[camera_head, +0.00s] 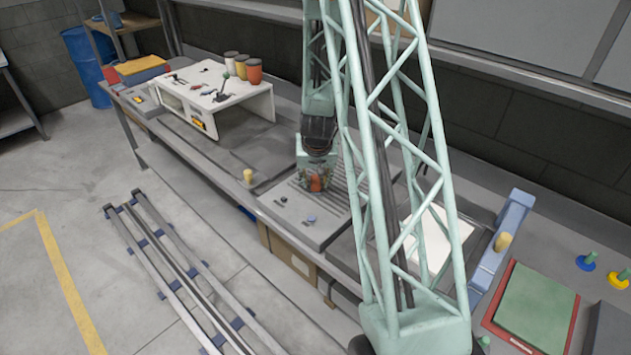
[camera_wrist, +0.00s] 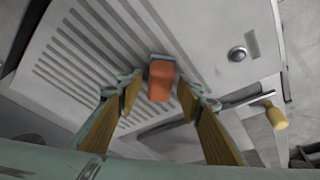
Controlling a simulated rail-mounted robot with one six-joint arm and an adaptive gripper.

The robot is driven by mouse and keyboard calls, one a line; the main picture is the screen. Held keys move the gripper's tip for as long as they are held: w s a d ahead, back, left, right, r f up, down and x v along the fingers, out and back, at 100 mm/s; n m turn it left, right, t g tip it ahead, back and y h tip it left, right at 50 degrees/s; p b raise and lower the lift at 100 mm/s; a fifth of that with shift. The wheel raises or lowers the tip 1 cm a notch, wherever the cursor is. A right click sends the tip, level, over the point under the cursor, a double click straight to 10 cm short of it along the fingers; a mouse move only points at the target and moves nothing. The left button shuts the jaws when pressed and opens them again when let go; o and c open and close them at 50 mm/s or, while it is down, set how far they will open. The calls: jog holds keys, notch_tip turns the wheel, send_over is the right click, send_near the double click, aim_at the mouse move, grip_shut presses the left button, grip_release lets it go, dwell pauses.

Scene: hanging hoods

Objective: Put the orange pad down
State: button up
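The orange pad (camera_wrist: 160,80) shows in the wrist view between the far ends of my gripper's (camera_wrist: 164,88) two yellow-lined fingers. A grey part caps its upper end. In the head view, the small orange pad (camera_head: 316,184) is at the lower end of my gripper (camera_head: 317,176), over the grey ribbed panel (camera_head: 340,215) on the bench. The ribbed panel (camera_wrist: 85,55) lies behind the pad in the wrist view. I cannot tell whether the fingers touch the pad or whether it touches the panel.
A yellow knob (camera_head: 248,176) stands left of the panel. A blue bar (camera_head: 500,245) and green pad (camera_head: 535,305) lie right. My lattice arm hides part of the bench.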

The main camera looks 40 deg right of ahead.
jog(key=shift+r, duration=0.1)
jog(key=p+v, duration=0.4)
jog(key=v, duration=0.8)
jog(key=shift+w, duration=0.1)
dwell(0.5)
jog(key=shift+r, duration=0.1)
